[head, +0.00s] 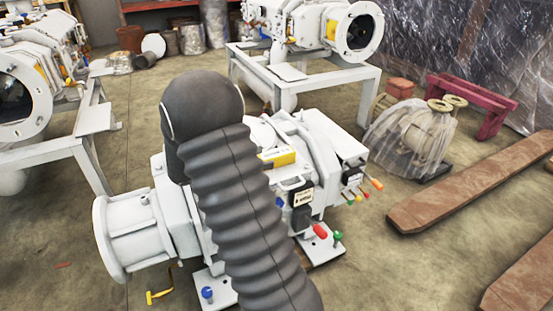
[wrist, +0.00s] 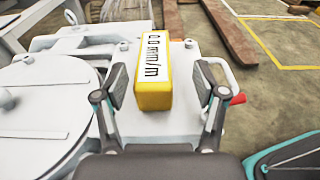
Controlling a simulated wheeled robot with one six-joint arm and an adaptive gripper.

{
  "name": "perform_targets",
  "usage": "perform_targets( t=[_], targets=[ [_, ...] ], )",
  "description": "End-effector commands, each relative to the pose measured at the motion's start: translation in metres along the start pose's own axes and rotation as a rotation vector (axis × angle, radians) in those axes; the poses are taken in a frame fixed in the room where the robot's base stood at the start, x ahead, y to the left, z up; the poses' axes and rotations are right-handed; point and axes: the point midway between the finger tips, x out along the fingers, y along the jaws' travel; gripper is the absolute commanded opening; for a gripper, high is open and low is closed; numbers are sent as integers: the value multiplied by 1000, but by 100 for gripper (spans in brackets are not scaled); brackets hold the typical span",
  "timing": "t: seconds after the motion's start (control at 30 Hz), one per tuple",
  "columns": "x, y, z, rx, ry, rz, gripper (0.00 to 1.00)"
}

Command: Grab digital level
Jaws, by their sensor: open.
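The digital level is a yellow block with a white face reading "0.0 mm/m". In the wrist view the digital level (wrist: 153,92) sits on the white machine, between the two open fingers of my gripper (wrist: 160,88). A gap shows on each side of it, and the fingers look apart from it. In the head view the digital level (head: 278,157) lies on top of the white screw vacuum machine (head: 320,135). My gripper is hidden there behind my own dark ribbed arm.
A red-tipped handle (wrist: 238,98) stands just right of the gripper. Similar white machines stand on frames behind and at left. A plastic-wrapped item (head: 412,135) and wooden beams (head: 470,185) lie at right. Open floor surrounds the machine.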

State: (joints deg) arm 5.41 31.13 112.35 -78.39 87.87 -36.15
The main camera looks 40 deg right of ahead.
Motion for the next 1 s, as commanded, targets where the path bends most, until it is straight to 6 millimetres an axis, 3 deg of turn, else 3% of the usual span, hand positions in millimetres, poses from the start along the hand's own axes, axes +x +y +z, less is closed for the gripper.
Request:
perform_targets(
  t=[0.43, 0.77, 1.0],
  targets=[
    [48, 7, 2, 0, -1, -1, 71],
    [54, 7, 1, 0, 0, 1, 71],
    [54, 7, 2, 0, 0, 1, 11]
  ],
)
